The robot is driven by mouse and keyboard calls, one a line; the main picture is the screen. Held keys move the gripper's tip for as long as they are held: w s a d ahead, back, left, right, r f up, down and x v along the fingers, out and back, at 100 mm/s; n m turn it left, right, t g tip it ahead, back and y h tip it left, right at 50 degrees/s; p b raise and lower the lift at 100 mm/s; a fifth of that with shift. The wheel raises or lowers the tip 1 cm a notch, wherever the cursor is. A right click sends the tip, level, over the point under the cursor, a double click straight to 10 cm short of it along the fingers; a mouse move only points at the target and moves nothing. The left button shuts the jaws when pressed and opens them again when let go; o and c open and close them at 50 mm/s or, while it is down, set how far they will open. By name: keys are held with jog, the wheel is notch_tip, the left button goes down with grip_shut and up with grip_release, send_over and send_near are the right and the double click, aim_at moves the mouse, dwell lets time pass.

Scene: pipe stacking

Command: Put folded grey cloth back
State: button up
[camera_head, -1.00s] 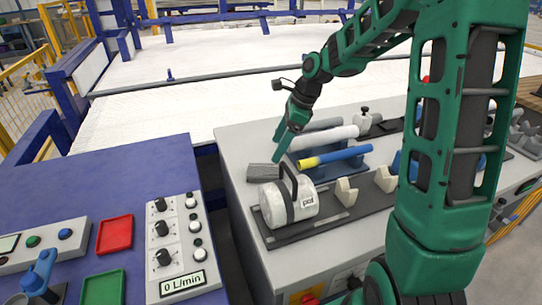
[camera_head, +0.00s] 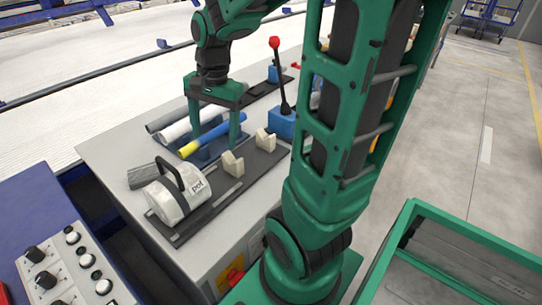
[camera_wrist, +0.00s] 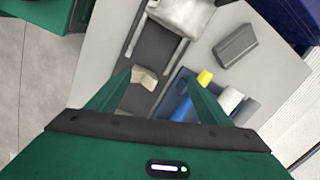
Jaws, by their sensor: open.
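The folded grey cloth (camera_head: 148,175) lies on the grey table top behind the white canister, near the table's left edge. It also shows in the wrist view (camera_wrist: 235,45) as a dark grey block at the upper right. My gripper (camera_head: 213,143) is open over the pipe rack, to the right of the cloth and apart from it. In the wrist view my spread fingers (camera_wrist: 156,80) have nothing gripped between them; a cream V-shaped block and the dark base show below.
The white canister (camera_head: 177,196) with a black handle stands on a dark base, with cream V-blocks (camera_head: 233,163) beside it. A yellow-ended blue pipe (camera_head: 222,131) and a white roll (camera_head: 180,130) lie close by my gripper. A red-knobbed lever (camera_head: 277,75) stands to the right.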

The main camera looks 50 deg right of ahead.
jog(key=s+d+n+g, duration=0.1)
jog(key=s+d+n, duration=0.2)
jog(key=s, duration=1.4)
jog(key=n, duration=0.4)
jog(key=shift+s+f+n+h, duration=0.3)
jog(key=shift+s+f, duration=0.05)
jog(key=shift+f, duration=0.05)
